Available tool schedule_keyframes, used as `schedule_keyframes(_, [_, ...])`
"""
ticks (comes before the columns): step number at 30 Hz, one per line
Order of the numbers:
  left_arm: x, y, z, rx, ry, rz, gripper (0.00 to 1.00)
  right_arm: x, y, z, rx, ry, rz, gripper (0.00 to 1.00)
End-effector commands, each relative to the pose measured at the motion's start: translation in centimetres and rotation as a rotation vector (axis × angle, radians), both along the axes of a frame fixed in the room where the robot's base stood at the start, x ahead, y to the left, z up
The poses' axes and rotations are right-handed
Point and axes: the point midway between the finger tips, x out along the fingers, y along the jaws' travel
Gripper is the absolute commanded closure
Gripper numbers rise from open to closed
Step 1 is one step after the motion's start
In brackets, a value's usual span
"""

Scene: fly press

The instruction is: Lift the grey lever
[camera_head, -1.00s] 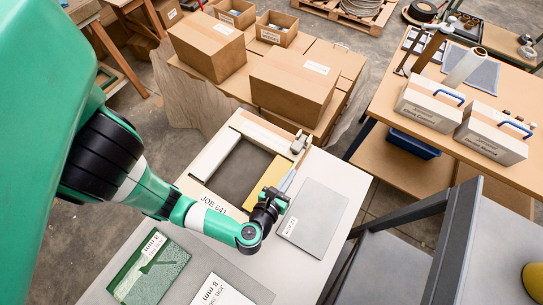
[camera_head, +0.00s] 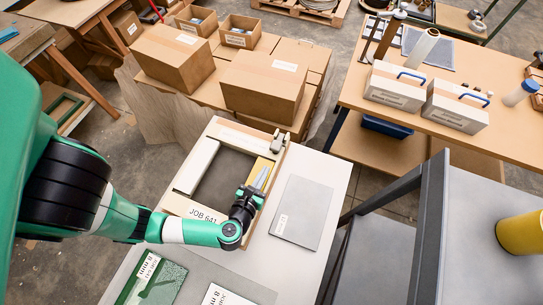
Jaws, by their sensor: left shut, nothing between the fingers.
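A small grey upright part (camera_head: 277,141), which looks like the grey lever, stands at the far right corner of a pale frame (camera_head: 196,168) marked "JOB 641" on the light table. My left gripper (camera_head: 263,177) is over the right side of this frame, on the near side of the grey part and apart from it. Its fingers are shut with nothing between them. They point away toward the grey part and hide some of a yellow strip (camera_head: 259,168) in the frame. My right gripper is not in view.
A grey plate (camera_head: 302,212) lies right of the frame. A green plate (camera_head: 150,280) and a white sheet (camera_head: 224,295) lie nearer. Cardboard boxes (camera_head: 265,85) stand behind. A dark metal frame (camera_head: 430,220) and a yellow cylinder (camera_head: 521,233) are at right.

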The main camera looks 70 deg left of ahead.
Motion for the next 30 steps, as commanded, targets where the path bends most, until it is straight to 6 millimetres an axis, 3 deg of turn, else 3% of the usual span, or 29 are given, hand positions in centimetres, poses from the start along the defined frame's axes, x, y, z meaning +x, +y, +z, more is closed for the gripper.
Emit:
schedule_keyframes(6, [2.4, 3.0, -1.4, -0.001, -0.002, 0.009, 1.0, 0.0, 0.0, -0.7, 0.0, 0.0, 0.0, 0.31])
schedule_keyframes(12, [3.9, 4.7, -2.2, -0.001, -0.001, 0.004, 1.0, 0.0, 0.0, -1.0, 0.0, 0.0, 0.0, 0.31])
schedule_keyframes(25, [4.3, 5.0, -2.2, -0.002, -0.001, 0.0, 1.0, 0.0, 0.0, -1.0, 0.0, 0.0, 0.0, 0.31])
schedule_keyframes(30, [4.6, 4.8, -1.7, -0.014, 0.01, -0.008, 1.0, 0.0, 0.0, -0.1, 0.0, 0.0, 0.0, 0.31])
